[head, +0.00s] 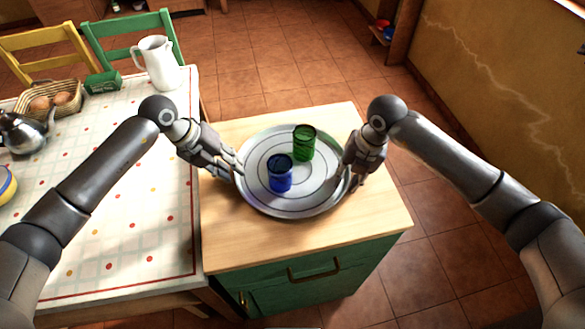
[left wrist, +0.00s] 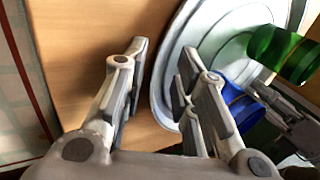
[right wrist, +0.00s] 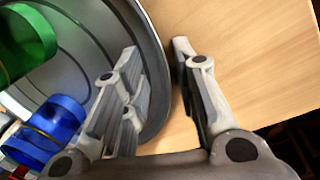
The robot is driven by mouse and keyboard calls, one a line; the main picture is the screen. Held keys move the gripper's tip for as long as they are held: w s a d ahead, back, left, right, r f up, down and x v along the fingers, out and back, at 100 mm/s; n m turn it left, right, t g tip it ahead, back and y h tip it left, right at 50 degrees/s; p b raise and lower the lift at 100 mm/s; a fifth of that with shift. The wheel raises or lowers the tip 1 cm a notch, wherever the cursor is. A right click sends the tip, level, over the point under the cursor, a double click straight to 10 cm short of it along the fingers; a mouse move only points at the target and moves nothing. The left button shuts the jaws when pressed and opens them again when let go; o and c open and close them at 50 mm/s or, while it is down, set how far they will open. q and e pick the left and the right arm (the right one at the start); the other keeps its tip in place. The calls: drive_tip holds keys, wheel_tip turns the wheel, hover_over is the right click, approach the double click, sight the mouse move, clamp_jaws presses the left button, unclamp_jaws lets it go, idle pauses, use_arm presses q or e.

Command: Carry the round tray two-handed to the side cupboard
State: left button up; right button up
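The round grey metal tray (head: 262,205) rests on the light wooden top of a green cupboard (head: 310,282). A blue cup (head: 280,174) and a green cup (head: 304,143) stand upright on it. My left gripper (head: 236,170) is at the tray's left rim; in the left wrist view its fingers (left wrist: 160,85) are spread, one over the tray and one outside it. My right gripper (head: 353,178) is at the right rim; in the right wrist view its fingers (right wrist: 158,85) are likewise apart on either side of the rim. Contact with the rim is unclear.
A table with a dotted cloth (head: 125,225) adjoins the cupboard on the left. It holds a white pitcher (head: 158,64), a basket (head: 50,100), a green box (head: 103,82) and a kettle (head: 25,132). Chairs stand behind it. Tiled floor (head: 440,215) is open to the right.

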drive_tip(key=shift+r, duration=0.1)
use_arm(q)
drive_tip(key=v, duration=0.6)
drive_tip(key=shift+r, duration=0.2)
use_arm(e)
wheel_tip(320, 180, up, 12)
drive_tip(key=d, duration=0.2)
drive_tip(key=shift+s, duration=0.3)
drive_tip(key=shift+f, duration=0.2)
